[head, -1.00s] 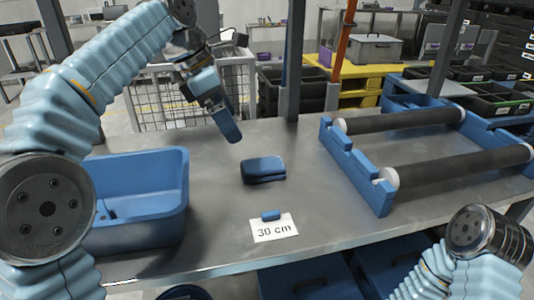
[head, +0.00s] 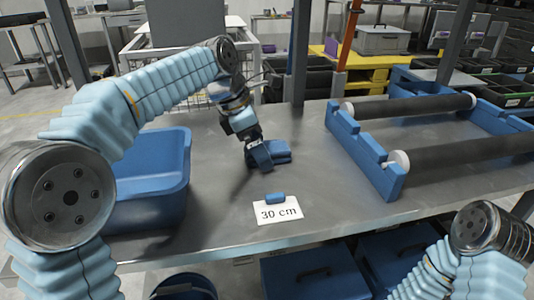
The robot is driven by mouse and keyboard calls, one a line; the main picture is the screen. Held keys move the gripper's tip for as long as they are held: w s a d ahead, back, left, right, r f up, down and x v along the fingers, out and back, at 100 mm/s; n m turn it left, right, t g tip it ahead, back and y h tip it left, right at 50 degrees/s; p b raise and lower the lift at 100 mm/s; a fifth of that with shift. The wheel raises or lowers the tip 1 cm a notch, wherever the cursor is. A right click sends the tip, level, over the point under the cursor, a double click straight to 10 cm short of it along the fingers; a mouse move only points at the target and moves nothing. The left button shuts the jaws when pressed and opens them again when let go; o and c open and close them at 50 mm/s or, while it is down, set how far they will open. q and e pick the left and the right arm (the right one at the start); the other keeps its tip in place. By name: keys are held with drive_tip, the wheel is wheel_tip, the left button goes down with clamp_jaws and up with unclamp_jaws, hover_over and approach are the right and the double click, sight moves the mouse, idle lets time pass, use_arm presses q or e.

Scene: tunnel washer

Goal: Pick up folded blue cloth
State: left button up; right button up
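The folded blue cloth (head: 281,152) lies on the grey metal table, just left of the table's middle. My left gripper (head: 259,158) points down at the cloth's left end and covers part of it. Its fingertips are at the cloth, but I cannot tell whether they are apart or closed on it. Of my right arm, only a light blue sleeve and a metal joint show at the lower right; its gripper is out of the picture.
A blue bin (head: 153,190) stands on the table at left. A white card (head: 277,212) marked "30 cm" with a small blue piece (head: 275,198) on it lies in front. A blue frame with dark rollers (head: 411,105) takes up the right side. The table between is clear.

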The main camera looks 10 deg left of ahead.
sight(266, 146)
use_arm(q)
drive_tip(key=c, duration=1.1)
drive_tip(key=shift+r, duration=0.45)
wheel_tip(266, 146, up, 3)
drive_tip(key=shift+f+p, duration=0.15)
drive_tip(key=shift+p, duration=0.4)
drive_tip(key=s+r, duration=0.3)
drive_tip(key=s, duration=0.1)
drive_tip(key=s+a+r, duration=0.1)
drive_tip(key=s+r, duration=0.2)
drive_tip(key=s, duration=0.2)
drive_tip(key=s+r, duration=0.3)
drive_tip(key=s, duration=0.2)
drive_tip(key=shift+a+r, duration=0.25)
drive_tip(key=shift+a, duration=0.05)
